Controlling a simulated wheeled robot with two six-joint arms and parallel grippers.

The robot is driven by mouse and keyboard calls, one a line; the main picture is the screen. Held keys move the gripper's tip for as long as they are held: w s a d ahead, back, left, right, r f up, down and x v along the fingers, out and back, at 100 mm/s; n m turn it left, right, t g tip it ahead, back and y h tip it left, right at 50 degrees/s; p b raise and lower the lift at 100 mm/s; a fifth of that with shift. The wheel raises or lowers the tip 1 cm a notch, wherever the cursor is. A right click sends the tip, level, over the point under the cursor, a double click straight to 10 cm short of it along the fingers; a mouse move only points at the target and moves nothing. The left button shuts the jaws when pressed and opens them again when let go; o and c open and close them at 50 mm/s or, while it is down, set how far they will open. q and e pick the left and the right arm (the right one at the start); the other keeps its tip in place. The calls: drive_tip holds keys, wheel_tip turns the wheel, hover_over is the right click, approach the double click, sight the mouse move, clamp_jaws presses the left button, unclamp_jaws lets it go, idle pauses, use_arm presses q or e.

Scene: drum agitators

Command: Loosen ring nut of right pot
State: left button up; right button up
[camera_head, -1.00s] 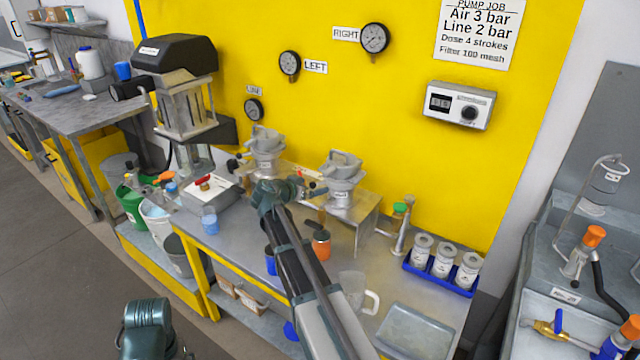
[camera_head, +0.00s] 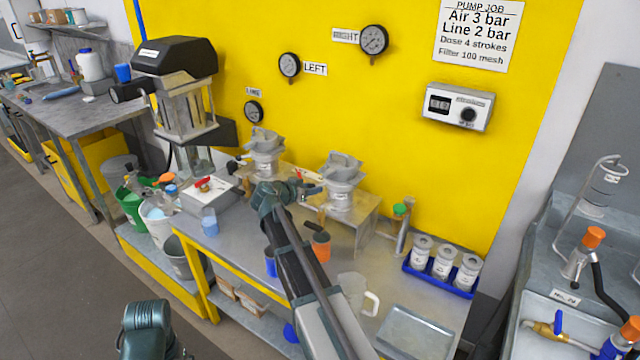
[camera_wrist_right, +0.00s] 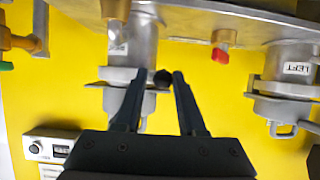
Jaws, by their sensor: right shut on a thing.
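The right pot (camera_head: 342,190) is a grey metal pot with a clamped lid, standing on the metal shelf below the yellow panel. In the right wrist view, which is upside down, the right pot (camera_wrist_right: 140,50) is at left, with its ring nut (camera_wrist_right: 117,74) as a flat collar around it. My right gripper (camera_head: 313,188) is at the left side of this pot. The exact contact is partly hidden. My left gripper is out of frame.
The left pot (camera_head: 265,153) stands to the left, also in the wrist view (camera_wrist_right: 290,70). A red-tipped valve (camera_wrist_right: 220,52) sits between the pots. An orange cup (camera_head: 321,246), a clear jug (camera_head: 353,292) and a blue tray (camera_head: 425,270) of jars stand on the bench.

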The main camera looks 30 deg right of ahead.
drive_tip(key=shift+w+a, duration=0.1)
drive_tip(key=shift+w, duration=0.05)
drive_tip(key=shift+s+a, duration=0.1)
drive_tip(key=shift+s, duration=0.9)
drive_tip(key=shift+s+d, duration=0.25)
drive_tip(key=shift+s, duration=0.95)
drive_tip(key=shift+s+d, duration=0.2)
drive_tip(key=shift+s, duration=0.35)
